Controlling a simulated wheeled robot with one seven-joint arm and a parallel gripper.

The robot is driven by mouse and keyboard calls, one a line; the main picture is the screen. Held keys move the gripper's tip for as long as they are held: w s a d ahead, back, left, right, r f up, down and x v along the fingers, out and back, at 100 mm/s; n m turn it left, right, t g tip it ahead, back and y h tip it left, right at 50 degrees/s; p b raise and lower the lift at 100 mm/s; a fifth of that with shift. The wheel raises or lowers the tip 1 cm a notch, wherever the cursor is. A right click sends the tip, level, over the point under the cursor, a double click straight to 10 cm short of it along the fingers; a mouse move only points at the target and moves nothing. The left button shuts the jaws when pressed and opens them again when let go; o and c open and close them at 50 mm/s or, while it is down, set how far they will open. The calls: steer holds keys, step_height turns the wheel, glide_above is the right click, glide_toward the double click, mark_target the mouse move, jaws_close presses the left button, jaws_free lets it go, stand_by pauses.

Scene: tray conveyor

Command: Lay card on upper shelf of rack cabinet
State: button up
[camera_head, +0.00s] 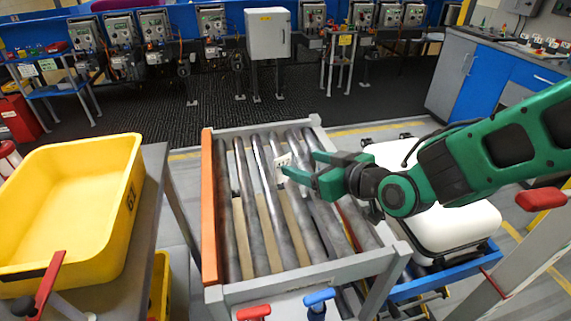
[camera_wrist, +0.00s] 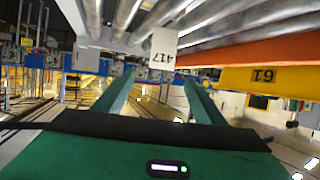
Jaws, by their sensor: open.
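A small white card (camera_head: 284,160) shows at the roller conveyor, just beyond my gripper's fingertips. In the wrist view the card (camera_wrist: 163,48) bears the number 417, seen upside down, and its lower edge is between and beyond the two fingers. My gripper (camera_head: 298,164) is open, its green fingers apart, pointing left over the rollers; it also shows in the wrist view (camera_wrist: 158,80). I cannot tell whether a finger touches the card. No rack cabinet with an upper shelf can be made out for certain.
The conveyor (camera_head: 211,215) has an orange side rail. A yellow bin (camera_head: 120,215) marked 61 stands on the left. A white lidded container (camera_head: 450,235) is under my arm at right. A grey box (camera_head: 268,35) on a post stands behind, across dark open floor.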

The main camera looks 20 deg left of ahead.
mark_target(283, 157)
steer(key=x, duration=1)
steer(key=shift+a, duration=0.15)
steer(key=shift+c, duration=0.3)
steer(key=c, duration=1.1)
steer(key=shift+r, duration=0.1)
steer(key=shift+c, duration=0.2)
